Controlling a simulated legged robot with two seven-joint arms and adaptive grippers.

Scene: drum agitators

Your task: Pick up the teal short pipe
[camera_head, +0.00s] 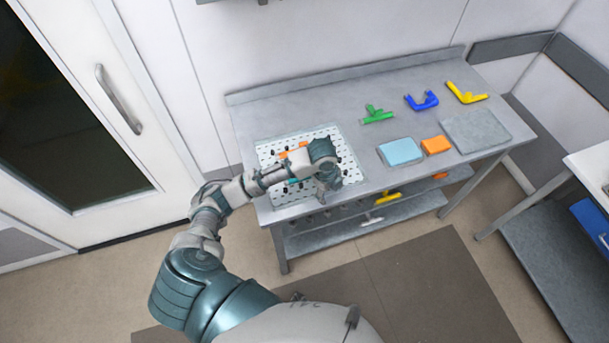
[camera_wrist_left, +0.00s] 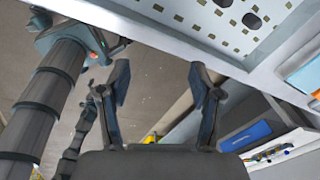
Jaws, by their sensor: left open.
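My left gripper (camera_head: 329,184) is over the front right part of a white perforated board (camera_head: 352,172) on the grey workbench. In the left wrist view its two dark fingers (camera_wrist_left: 163,82) are spread apart with nothing between them, and the board (camera_wrist_left: 222,22) shows beyond at the top. A small teal piece (camera_head: 292,181) shows on the board just below my left forearm. It may be the teal short pipe, but the arm hides most of it. No teal pipe is clear in the left wrist view. My right gripper does not show.
An orange piece (camera_head: 300,146) lies on the board behind my arm. Green (camera_head: 377,114), blue (camera_head: 421,101) and yellow (camera_head: 466,93) pipes lie at the bench's back right. A light blue block (camera_head: 400,151), an orange block (camera_head: 436,145) and a grey tray (camera_head: 476,131) stand in front.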

